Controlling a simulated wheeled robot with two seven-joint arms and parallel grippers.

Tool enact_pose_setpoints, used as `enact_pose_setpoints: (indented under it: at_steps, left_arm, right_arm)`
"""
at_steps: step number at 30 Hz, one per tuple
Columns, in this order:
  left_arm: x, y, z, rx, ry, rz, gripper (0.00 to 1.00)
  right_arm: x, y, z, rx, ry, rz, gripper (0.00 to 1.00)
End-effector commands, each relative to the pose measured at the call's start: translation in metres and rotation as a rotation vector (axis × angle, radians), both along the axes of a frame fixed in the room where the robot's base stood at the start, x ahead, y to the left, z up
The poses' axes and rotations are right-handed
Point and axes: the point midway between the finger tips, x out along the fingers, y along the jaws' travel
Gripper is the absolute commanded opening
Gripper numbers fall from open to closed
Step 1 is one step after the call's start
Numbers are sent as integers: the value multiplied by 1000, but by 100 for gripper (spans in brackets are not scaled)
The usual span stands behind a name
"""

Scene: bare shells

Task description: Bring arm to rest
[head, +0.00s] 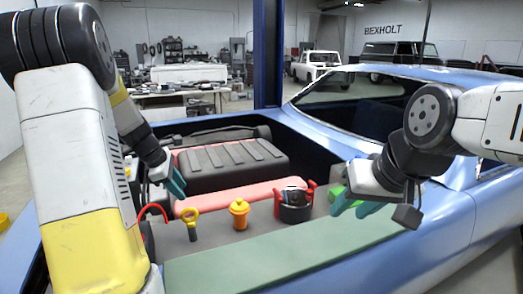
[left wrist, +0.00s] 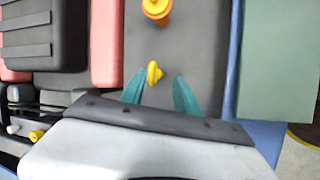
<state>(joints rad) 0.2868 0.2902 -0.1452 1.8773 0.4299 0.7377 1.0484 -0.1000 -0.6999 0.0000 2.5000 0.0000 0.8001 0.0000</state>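My left gripper (head: 176,182) hangs over the left part of the engine bay, its teal fingers pointing down. In the left wrist view its fingers (left wrist: 158,96) are apart with nothing between their tips. A yellow ring-topped dipstick (head: 190,222) stands beyond the fingers, and it also shows in the left wrist view (left wrist: 154,73). My right gripper (head: 356,207) is over the right part of the bay, beside a green object (head: 337,192). Its two teal fingers look apart and I see nothing held; the green object is partly hidden by that gripper.
An orange-yellow cap (head: 239,213) and a dark round part with red handles (head: 294,205) stand in the bay. A black ribbed engine cover (head: 232,162) lies behind. A green mat (head: 285,256) covers the blue car's near edge. A blue post (head: 268,55) rises behind.

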Motion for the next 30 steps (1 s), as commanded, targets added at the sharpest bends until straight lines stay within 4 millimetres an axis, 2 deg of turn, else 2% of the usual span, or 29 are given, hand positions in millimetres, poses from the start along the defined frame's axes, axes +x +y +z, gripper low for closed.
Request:
enact_pose_setpoints:
  at_steps: [1,6,12,18,21,25,30]
  left_arm:
    - [-12,-19,24,39,-44,-103,37]
    - [-67,-76,82,208,-186,-500,37]
    - [-146,-127,121,437,-345,-959,37]
    - [-216,-154,132,673,-473,-1350,37]
    - [-239,-159,130,762,-509,-1482,37]
    - [-254,-162,127,827,-533,-1576,37]
    - [-257,-162,126,844,-537,-1602,37]
  right_arm:
    - [0,0,0,0,0,0,38]
    - [0,0,0,0,0,0,38]
    - [0,0,0,0,0,0,38]
    - [0,0,0,0,0,0,38]
    - [0,0,0,0,0,0,38]
    - [0,0,0,0,0,0,38]
    - [0,0,0,0,0,0,38]
